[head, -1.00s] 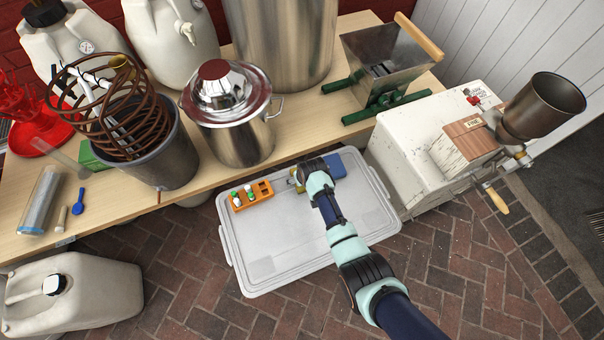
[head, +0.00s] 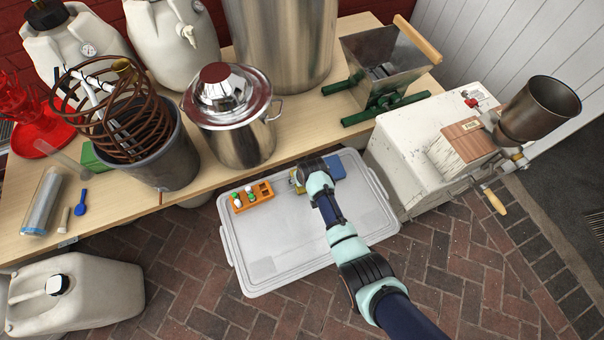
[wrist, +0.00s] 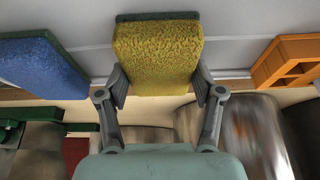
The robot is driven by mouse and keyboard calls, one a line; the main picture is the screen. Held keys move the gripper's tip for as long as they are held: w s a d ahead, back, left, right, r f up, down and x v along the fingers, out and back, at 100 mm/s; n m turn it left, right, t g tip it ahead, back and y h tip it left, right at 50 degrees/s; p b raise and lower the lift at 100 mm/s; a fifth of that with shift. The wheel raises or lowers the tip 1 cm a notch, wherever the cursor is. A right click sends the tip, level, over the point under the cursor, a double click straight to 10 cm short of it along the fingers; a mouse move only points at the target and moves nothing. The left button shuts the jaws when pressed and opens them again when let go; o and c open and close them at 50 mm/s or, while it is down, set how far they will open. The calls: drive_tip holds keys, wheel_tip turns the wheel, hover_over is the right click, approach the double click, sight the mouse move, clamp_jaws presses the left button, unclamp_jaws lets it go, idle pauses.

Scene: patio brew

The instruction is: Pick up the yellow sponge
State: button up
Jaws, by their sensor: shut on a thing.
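The yellow sponge (wrist: 156,52) has a rough yellow face and a dark green layer at its edge. In the wrist view it sits between the two fingers of my gripper (wrist: 160,85), which touch its left and right sides. My gripper is shut on it. In the head view my gripper (head: 300,178) is over the far part of the white lid (head: 270,265), and my arm hides most of the sponge. I cannot tell whether the sponge touches the lid.
A blue sponge (wrist: 40,65) lies close beside the gripper; it also shows in the head view (head: 334,166). An orange rack (head: 252,196) with small bottles is on the lid to the left. A steel pot (head: 235,115) stands on the wooden bench behind. The lid's near part is clear.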

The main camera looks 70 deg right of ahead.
drive_tip(key=shift+r+p, duration=4)
drive_tip(key=shift+w, duration=0.1)
